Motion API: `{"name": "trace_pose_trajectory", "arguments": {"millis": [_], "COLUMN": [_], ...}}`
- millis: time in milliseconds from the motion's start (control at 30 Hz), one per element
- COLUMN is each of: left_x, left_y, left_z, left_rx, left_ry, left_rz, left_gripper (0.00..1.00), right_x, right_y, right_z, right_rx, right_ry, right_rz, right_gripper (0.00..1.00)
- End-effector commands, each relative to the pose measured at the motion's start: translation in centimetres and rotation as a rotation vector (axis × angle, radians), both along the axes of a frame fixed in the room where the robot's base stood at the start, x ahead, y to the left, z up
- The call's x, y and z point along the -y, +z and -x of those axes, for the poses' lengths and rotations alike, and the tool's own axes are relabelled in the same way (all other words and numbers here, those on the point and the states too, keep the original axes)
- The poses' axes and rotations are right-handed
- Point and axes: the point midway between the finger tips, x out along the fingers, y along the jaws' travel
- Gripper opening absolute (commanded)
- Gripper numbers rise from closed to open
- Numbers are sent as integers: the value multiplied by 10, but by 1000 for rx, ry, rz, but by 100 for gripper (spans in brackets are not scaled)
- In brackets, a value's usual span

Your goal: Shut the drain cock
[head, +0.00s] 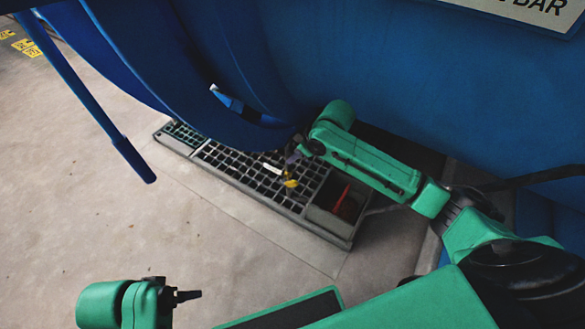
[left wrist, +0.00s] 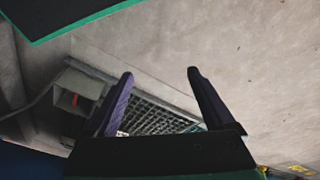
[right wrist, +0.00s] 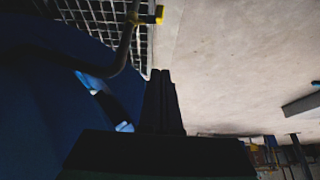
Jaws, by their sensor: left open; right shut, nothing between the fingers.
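The drain cock shows as a small yellow part (head: 290,183) above the floor grate in the head view, with a pale piece beside it. In the right wrist view a bent grey pipe (right wrist: 125,48) ends near a yellow tip (right wrist: 152,16), over the grate. Which way its handle is turned I cannot tell. My right gripper (head: 294,156) is close beside it, partly hidden by its own arm; its fingers (right wrist: 160,72) are together and empty, apart from the yellow tip. My left gripper (head: 190,296) is far from it at the lower left; its fingers (left wrist: 161,72) are apart and empty.
The blue vessel (head: 400,75) overhangs the drain grate (head: 235,168). A box with a red item (head: 341,198) is at the grate's right end. A blue bar (head: 95,110) slants down at the left. The concrete floor (head: 110,215) is clear at the left.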

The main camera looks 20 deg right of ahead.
Motion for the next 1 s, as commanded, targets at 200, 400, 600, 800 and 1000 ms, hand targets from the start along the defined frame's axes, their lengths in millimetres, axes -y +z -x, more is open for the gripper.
{"name": "trace_pose_trajectory", "arguments": {"millis": [200,400,600,800,1000], "left_x": [9,37,71,104,118], "left_y": [-14,-40,-64,-79,-82], "left_z": [-7,-28,-46,-56,-58], "left_rx": [40,180,342,513,605], "left_ry": [-12,-40,-54,-45,-27], "left_rz": [23,105,212,334,399], "left_gripper": [88,88,88,88,88], "right_x": [0,-9,-19,-22,-9], "right_y": [-11,-37,-66,-96,-111], "right_z": [-6,-16,-28,-34,-17], "right_rx": [-8,-5,-4,-6,-5], "right_ry": [-4,-2,-2,-3,-3], "right_rz": [10,9,9,13,12], "right_gripper": [0,0,0,0,0]}}
